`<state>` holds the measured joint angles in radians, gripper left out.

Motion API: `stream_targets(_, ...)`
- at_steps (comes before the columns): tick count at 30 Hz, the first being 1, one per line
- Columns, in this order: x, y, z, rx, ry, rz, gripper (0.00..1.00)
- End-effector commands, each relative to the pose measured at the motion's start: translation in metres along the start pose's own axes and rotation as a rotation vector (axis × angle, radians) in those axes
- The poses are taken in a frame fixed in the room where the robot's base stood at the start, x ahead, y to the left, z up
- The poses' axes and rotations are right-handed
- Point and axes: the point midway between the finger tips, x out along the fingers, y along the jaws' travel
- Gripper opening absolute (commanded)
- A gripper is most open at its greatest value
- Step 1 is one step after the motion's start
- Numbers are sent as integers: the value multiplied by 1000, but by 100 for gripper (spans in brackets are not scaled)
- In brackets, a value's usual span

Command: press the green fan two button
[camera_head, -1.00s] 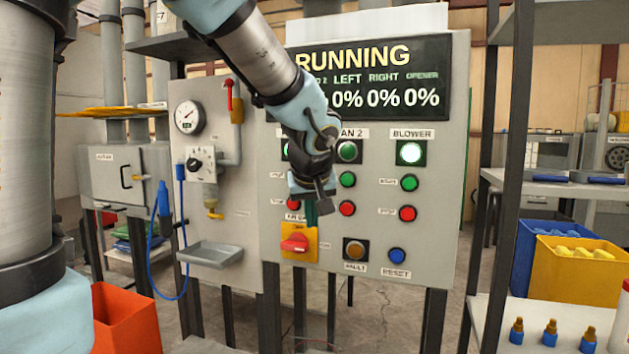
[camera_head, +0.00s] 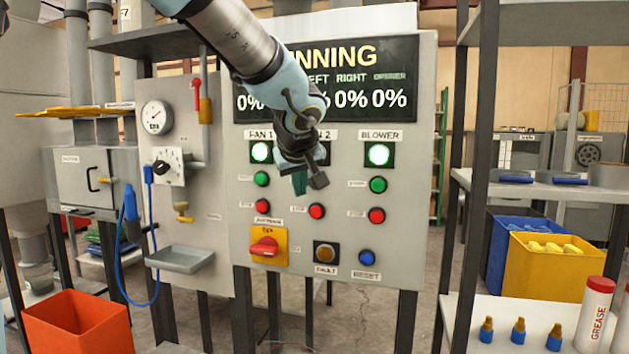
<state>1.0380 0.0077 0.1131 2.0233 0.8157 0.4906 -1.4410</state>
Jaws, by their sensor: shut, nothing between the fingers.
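The control panel (camera_head: 410,230) faces me with columns for FAN 1, FAN 2 and BLOWER. My gripper (camera_head: 310,182) is shut and empty, in front of the FAN 2 column. It hides the green FAN 2 button and most of the FAN 2 lamp. Whether it touches the panel I cannot tell. The red FAN 2 stop button (camera_head: 316,211) shows just below it. The green FAN 1 button (camera_head: 261,178) is to the left, and the green blower button (camera_head: 378,184) is to the right.
The FAN 1 lamp (camera_head: 262,152) and blower lamp (camera_head: 379,154) are lit. A red switch (camera_head: 265,248), an amber fault button (camera_head: 325,253) and a blue reset button (camera_head: 367,257) sit lower. A shelf (camera_head: 480,190) stands at right, an orange bin (camera_head: 78,325) at lower left.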

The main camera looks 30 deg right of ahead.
Motion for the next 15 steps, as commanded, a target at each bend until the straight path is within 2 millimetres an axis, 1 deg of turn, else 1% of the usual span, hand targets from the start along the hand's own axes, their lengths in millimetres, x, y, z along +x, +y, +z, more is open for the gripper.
stream_targets(1, 2, 4, -6, 0, -1, -3, 0)
stream_targets(6, 19, 17, -19, 1, -1, -4, 0)
stream_targets(12, 38, 28, -29, 0, 0, -2, 0)
stream_targets(15, 44, 32, -32, 0, 0, -1, 0)
